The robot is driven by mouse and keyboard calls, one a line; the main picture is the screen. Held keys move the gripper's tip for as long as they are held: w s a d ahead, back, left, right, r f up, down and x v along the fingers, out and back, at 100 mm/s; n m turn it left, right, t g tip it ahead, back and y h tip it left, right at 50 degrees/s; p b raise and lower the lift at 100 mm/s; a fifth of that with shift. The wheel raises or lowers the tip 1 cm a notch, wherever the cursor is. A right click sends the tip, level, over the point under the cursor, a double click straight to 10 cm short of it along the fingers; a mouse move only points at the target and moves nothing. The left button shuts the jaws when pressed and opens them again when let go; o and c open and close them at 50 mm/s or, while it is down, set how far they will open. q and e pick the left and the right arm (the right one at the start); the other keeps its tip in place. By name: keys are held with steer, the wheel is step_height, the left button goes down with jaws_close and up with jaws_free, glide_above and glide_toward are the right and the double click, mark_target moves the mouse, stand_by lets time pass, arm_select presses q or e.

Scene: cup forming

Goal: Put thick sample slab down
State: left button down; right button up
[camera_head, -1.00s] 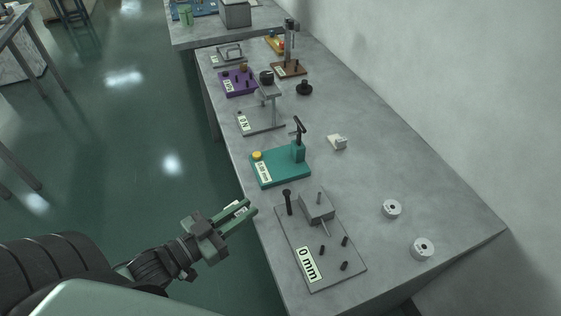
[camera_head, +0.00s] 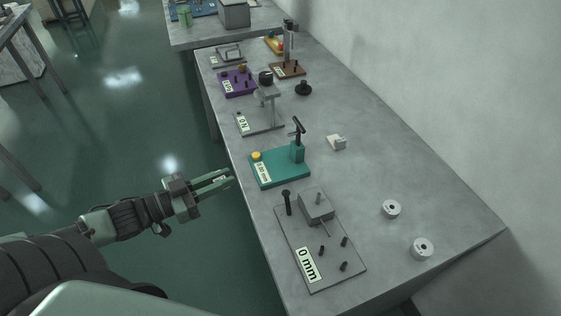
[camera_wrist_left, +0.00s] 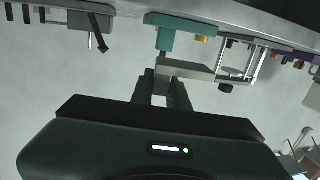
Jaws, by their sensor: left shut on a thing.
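My left gripper (camera_head: 226,178) is out over the floor, just left of the bench edge and level with the teal device. In the head view only a small pale bit of the slab shows at the fingers. The fingers show in the left wrist view too (camera_wrist_left: 157,88). The slab is apart from the bench top. My right gripper is not in view.
On the grey bench (camera_head: 400,170) stand a teal device (camera_head: 280,168), a plate marked 0 mm (camera_head: 335,262), a grey stand (camera_head: 262,122), a purple base (camera_head: 236,84) and a small white block (camera_head: 336,142). Two round discs (camera_head: 391,209) (camera_head: 422,248) lie at right. The bench's right side is mostly clear.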

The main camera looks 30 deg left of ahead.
arm_select(q)
steer(key=b, duration=0.1)
glide_toward(294, 155)
steer(key=w+d+r, duration=0.1)
steer(key=w, duration=0.1)
steer(key=w+d+r, duration=0.1)
steer(key=r, duration=0.1)
steer(key=shift+w+d+r, duration=0.15)
steer(key=shift+w, duration=0.25)
steer(key=shift+x, duration=1)
step_height(294, 155, down, 2)
steer(key=shift+d+f+p, duration=0.1)
steer(key=shift+p, duration=0.2)
steer(key=shift+f, duration=0.4)
steer(key=shift+f, duration=0.15)
steer(key=c, duration=1.4)
jaws_free()
